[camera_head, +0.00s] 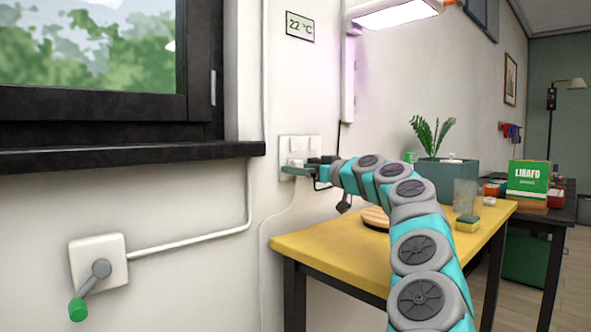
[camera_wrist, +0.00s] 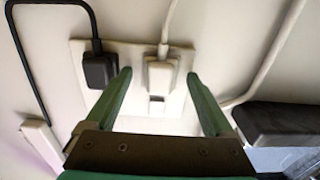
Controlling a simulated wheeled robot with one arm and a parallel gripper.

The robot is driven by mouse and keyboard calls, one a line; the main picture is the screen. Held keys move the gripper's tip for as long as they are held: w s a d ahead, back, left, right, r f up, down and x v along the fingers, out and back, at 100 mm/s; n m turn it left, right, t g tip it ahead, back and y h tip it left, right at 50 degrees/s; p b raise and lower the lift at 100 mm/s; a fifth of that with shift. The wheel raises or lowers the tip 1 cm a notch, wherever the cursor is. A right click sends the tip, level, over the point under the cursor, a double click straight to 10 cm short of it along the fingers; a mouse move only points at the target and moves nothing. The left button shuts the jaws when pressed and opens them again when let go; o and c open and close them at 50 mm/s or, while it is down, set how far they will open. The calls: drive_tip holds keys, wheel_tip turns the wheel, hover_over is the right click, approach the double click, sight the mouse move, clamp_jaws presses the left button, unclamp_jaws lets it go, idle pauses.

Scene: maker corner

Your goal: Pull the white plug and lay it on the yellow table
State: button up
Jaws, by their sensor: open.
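The white plug (camera_wrist: 160,78) sits in the wall socket plate (camera_wrist: 138,52), with a white cable running up from it in the wrist view. My gripper (camera_wrist: 160,78) is open, with one green finger on each side of the white plug. I cannot tell whether the fingers touch it. In the head view my gripper (camera_head: 297,168) is at the socket plate (camera_head: 300,145), and it partly hides the plugs. The yellow table (camera_head: 340,258) stands below and to the right of the socket.
A black plug (camera_wrist: 100,70) with a black cable is close to the left finger. A round wooden board (camera_head: 375,218), a planter (camera_head: 446,178), a glass (camera_head: 465,195) and a sponge (camera_head: 467,223) stand on the table. Its front left part is clear. The dark window sill (camera_head: 130,155) juts out at left.

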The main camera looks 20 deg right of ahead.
idle(0.3)
clamp_jaws()
idle(0.6)
drive_tip(key=shift+s, duration=0.1)
drive_tip(key=shift+b+v, duration=2.2)
drive_tip(key=shift+v, duration=0.75)
